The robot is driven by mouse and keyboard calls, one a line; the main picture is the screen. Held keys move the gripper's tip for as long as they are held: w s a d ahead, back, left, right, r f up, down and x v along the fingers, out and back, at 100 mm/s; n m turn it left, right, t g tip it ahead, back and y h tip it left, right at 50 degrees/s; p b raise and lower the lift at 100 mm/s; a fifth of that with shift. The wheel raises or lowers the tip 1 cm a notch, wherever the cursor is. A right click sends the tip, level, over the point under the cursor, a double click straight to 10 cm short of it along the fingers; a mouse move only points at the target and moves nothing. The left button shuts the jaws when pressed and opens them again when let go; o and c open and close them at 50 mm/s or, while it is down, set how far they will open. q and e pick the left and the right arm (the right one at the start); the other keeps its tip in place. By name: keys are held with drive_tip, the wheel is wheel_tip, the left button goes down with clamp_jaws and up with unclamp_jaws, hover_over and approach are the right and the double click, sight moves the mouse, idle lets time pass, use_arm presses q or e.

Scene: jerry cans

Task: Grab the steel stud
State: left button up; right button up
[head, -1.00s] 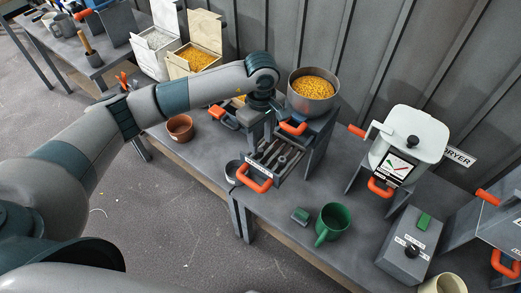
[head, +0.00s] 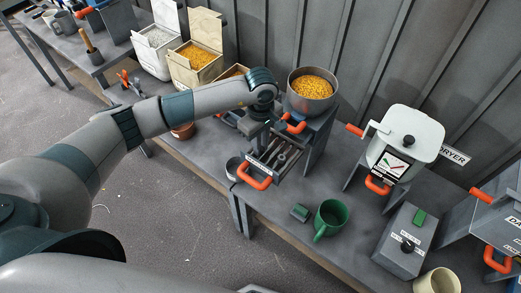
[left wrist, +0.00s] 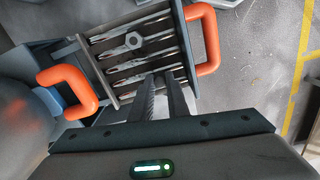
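A dark slotted tray (head: 262,168) with an orange front handle sticks out below the pot stand. In the left wrist view the tray (left wrist: 110,73) holds several thin metal rods in its slots, and a hexagonal head (left wrist: 134,40) shows among them. I cannot tell which piece is the steel stud. My left gripper (head: 259,140) is above the tray, pointing down. In the left wrist view its two fingers (left wrist: 161,80) stand a little apart over the tray's near edge, with nothing visible between them. My right gripper is not in view.
A pot of yellow pellets (head: 313,90) stands on the stand behind the tray. A green mug (head: 331,218), a white dryer (head: 408,140) and a grey control box (head: 402,240) stand to the right. An orange handle (left wrist: 68,88) is left of the fingers.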

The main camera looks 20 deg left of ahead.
use_arm(q)
clamp_jaws()
drive_tip(key=shift+r+b, duration=0.75)
drive_tip(key=shift+r, duration=0.1)
wheel_tip(320, 180, up, 2)
drive_tip(key=shift+d+r+b, duration=0.15)
drive_tip(key=shift+b, duration=0.7)
drive_tip(key=s+d+r+b, duration=0.4)
drive_tip(key=d+r, duration=0.3)
drive_tip(key=d, duration=0.3)
drive_tip(key=shift+s+b, duration=0.35)
drive_tip(key=shift+s, duration=0.4)
